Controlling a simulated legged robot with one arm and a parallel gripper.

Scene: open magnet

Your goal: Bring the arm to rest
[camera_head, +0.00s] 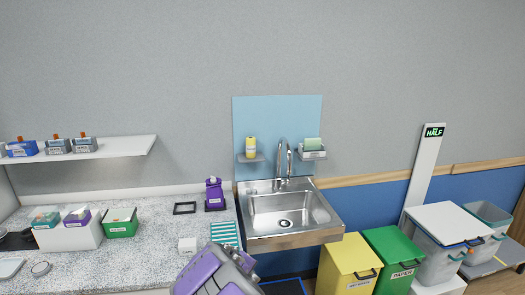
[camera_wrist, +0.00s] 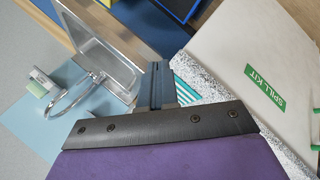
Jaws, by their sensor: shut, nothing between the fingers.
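My arm, with purple covers, reaches up from the bottom middle of the head view. Its end, my gripper (camera_head: 244,262), is in front of the counter's right end, just below and left of the steel sink (camera_head: 290,214). In the wrist view the dark fingers of my gripper (camera_wrist: 156,84) are together, with nothing held between them. The sink (camera_wrist: 100,45) and its curved tap (camera_wrist: 75,95) lie to the left of the fingers there. A green-striped mat (camera_wrist: 183,92) shows just behind the fingers.
A white spill kit (camera_wrist: 225,60) with a green label is close on the right in the wrist view. The speckled counter (camera_head: 130,262) holds bins and a purple dispenser (camera_head: 214,194). Yellow (camera_head: 345,270) and green (camera_head: 392,262) bins stand right of the sink. A shelf (camera_head: 120,147) hangs at left.

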